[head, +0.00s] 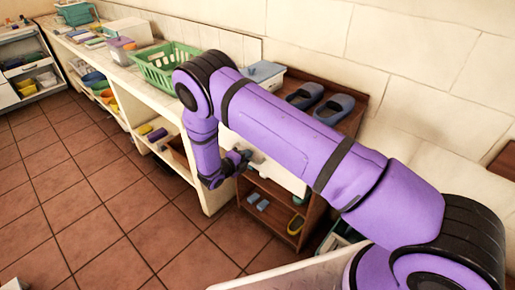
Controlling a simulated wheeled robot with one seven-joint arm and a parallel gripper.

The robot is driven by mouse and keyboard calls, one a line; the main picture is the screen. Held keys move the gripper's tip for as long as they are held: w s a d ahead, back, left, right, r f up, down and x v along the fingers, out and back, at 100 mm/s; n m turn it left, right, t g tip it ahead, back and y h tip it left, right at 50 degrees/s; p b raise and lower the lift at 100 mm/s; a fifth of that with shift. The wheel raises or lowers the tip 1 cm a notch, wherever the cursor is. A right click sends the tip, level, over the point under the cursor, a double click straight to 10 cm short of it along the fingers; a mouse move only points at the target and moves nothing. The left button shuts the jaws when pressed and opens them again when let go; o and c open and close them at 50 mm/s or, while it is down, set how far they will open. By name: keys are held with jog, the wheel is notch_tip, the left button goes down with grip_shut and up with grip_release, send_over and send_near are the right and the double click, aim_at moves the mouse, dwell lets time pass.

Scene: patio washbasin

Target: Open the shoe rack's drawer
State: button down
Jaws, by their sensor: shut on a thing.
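The brown wooden shoe rack (352,122) stands against the wall, with a pair of dark blue-grey clogs (320,102) on its top. Its pale drawer (285,178) shows in part below my purple arm. My arm hides much of the rack's front and most of the drawer. My gripper (243,159), dark and small in the head view, is at the left end of the drawer front. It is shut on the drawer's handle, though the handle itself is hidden. How far out the drawer stands is hard to tell.
Lower shelves hold blue slippers (257,201) and a yellow-lined shoe (295,225). A long pale counter (128,75) with a green basket (166,68) runs left of the rack. Another shelf unit (30,65) stands far left. The tiled floor (100,190) in front is clear.

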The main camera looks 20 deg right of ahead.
jog(key=f+v, duration=0.3)
jog(key=v, duration=1.3)
jog(key=shift+a, duration=0.25)
jog(key=shift+s+f, duration=0.1)
jog(key=shift+f, duration=0.05)
jog(key=c, duration=1.1)
grip_release()
jog(key=shift+c, duration=0.2)
jog(key=v, duration=1)
jog(key=shift+s+a, duration=0.15)
jog(key=shift+a, duration=0.2)
jog(key=shift+r, duration=0.2)
